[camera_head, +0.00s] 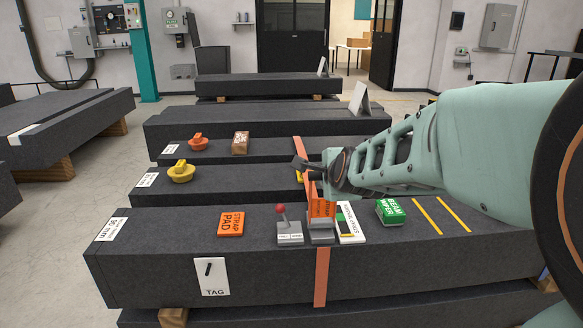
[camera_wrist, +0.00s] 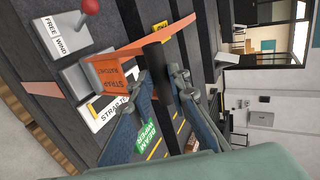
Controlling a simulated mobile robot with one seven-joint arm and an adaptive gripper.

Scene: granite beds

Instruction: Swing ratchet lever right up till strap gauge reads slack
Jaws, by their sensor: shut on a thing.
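The strap ratchet (camera_head: 320,234) is a grey block with an orange label on the near granite bed; its label also shows in the wrist view (camera_wrist: 109,76). My gripper (camera_head: 318,171) is just above and behind it, shut on the dark grip of the ratchet lever (camera_head: 304,163). In the wrist view the lever grip (camera_wrist: 158,36) sticks out past my fingertips (camera_wrist: 160,74). The strap gauge (camera_head: 350,224) is a white card right of the ratchet, partly hidden by it. I cannot read its pointer.
A grey box with a red-knobbed lever (camera_head: 288,230) stands close left of the ratchet. An orange strap pad (camera_head: 231,224) lies further left, a green beam wiper (camera_head: 390,211) to the right. Yellow and orange knobs (camera_head: 181,172) (camera_head: 198,144) stand on beds behind.

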